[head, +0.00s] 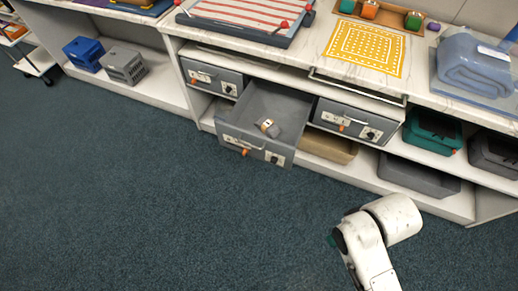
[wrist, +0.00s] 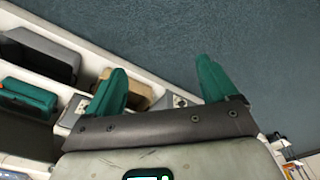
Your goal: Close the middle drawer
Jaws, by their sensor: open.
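The middle drawer (head: 238,144) is a grey drawer pulled well out from the counter unit in the head view, with a pale handle on its front. A small grey and white object (head: 268,127) lies inside it. My gripper (wrist: 158,82) shows in the wrist view with its two green fingers spread apart and nothing between them. In the head view my arm is at the lower right, away from the drawer, and the fingertips are mostly hidden there.
Grey drawers on the left (head: 209,79) and right (head: 350,120) look shut. A green bin (head: 433,132) and grey bins stand on shelves at right. Two crates, blue (head: 84,52) and grey (head: 124,67), sit at left. The blue carpet (head: 130,190) before the drawer is clear.

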